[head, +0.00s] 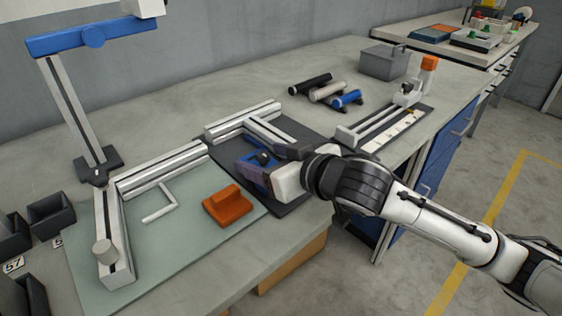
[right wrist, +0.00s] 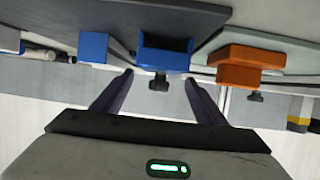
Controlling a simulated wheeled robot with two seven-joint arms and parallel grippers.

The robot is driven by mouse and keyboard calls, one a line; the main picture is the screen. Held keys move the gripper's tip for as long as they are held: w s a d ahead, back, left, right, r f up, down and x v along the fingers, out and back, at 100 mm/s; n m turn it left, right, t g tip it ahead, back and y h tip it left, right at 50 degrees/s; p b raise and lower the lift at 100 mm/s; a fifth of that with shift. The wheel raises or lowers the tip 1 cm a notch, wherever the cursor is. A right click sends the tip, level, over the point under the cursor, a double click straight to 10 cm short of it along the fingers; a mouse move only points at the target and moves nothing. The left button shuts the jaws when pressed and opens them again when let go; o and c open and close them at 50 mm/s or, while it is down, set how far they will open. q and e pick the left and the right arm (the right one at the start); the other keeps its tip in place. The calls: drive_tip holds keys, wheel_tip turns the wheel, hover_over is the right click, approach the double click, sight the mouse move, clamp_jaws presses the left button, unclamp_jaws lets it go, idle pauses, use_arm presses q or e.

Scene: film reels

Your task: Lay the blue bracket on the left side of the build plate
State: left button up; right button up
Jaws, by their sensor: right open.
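The blue bracket (head: 250,158) sits on a dark grey plate (head: 295,197) in the middle of the bench, partly hidden by my right gripper. In the right wrist view the blue bracket (right wrist: 165,60) is just ahead of the fingers, with a black knob in front of it. My right gripper (head: 257,172) is open, its fingers (right wrist: 158,79) apart on either side of the bracket's near part; I cannot tell whether they touch it. A pale green plate (head: 165,245) lies to the left, with metal rails along its edges. My left gripper is out of view.
An orange bracket (head: 228,208) lies on the green plate, beside a thin white angle piece (head: 158,205). A metal rail (head: 250,118) borders the dark plate. A lamp stand (head: 72,110) rises behind; black bins (head: 50,212) stand at left. Rollers (head: 326,92) lie behind.

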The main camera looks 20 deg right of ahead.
drive_tip(key=v, duration=0.8)
use_arm(q)
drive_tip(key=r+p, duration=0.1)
drive_tip(key=p, duration=0.1)
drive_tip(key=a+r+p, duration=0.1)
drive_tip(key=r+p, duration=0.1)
drive_tip(key=p, duration=0.1)
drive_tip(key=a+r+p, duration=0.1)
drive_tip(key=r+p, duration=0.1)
drive_tip(key=p, duration=0.1)
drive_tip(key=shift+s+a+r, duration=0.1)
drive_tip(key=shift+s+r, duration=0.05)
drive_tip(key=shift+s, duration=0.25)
use_arm(e)
drive_tip(key=v, duration=0.3)
drive_tip(key=shift+s+r, duration=0.15)
drive_tip(key=shift+s, duration=0.05)
